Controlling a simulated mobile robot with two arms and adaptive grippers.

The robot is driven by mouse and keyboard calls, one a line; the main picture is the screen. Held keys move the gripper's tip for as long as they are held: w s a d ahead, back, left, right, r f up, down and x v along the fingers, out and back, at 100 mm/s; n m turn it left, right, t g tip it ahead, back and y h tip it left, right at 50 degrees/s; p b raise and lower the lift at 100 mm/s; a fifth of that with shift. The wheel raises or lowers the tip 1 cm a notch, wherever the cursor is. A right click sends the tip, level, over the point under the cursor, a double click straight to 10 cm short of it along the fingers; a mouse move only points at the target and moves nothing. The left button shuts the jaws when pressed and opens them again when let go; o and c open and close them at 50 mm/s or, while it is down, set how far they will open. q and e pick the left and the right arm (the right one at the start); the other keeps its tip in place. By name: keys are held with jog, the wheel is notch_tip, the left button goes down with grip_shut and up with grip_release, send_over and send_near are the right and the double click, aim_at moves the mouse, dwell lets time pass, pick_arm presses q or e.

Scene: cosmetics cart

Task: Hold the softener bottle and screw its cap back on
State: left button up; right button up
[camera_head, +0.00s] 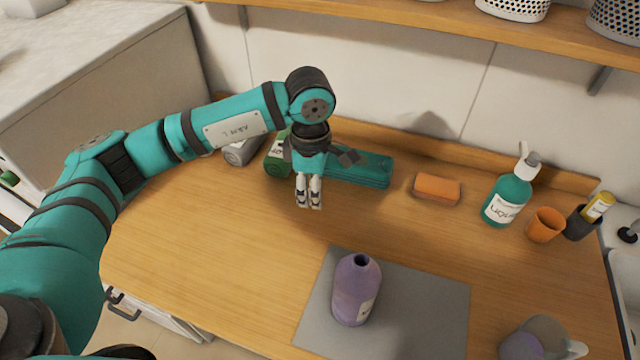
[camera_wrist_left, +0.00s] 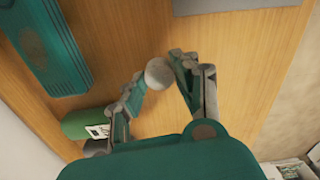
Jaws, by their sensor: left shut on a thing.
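The softener bottle (camera_head: 357,290) is purple and stands upright on a grey mat (camera_head: 430,310). Its dark neck opening shows, with no cap on it. My left gripper (camera_head: 309,203) is above the wooden counter, behind and to the left of the bottle, pointing down. In the left wrist view its fingertips are shut on a small round pale grey thing that looks like the cap (camera_wrist_left: 159,73). In the head view the fingers mostly hide it. The bottle is not in the left wrist view. My right gripper is in neither view.
Behind the left gripper are a teal ribbed item (camera_head: 365,172), a green container (camera_head: 277,155) and a grey one (camera_head: 240,152). An orange block (camera_head: 437,188), teal pump bottle (camera_head: 508,200) and orange cup (camera_head: 545,225) stand right. A grey-purple jug-like object (camera_head: 540,338) is front right.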

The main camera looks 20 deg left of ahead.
pick_arm(q)
jog(key=s+a+m, duration=0.3)
jog(key=s+m, duration=0.8)
jog(key=m, duration=0.8)
jog(key=shift+s+a+r, duration=0.15)
jog(key=shift+s+r, duration=0.2)
jog(key=shift+r, duration=0.05)
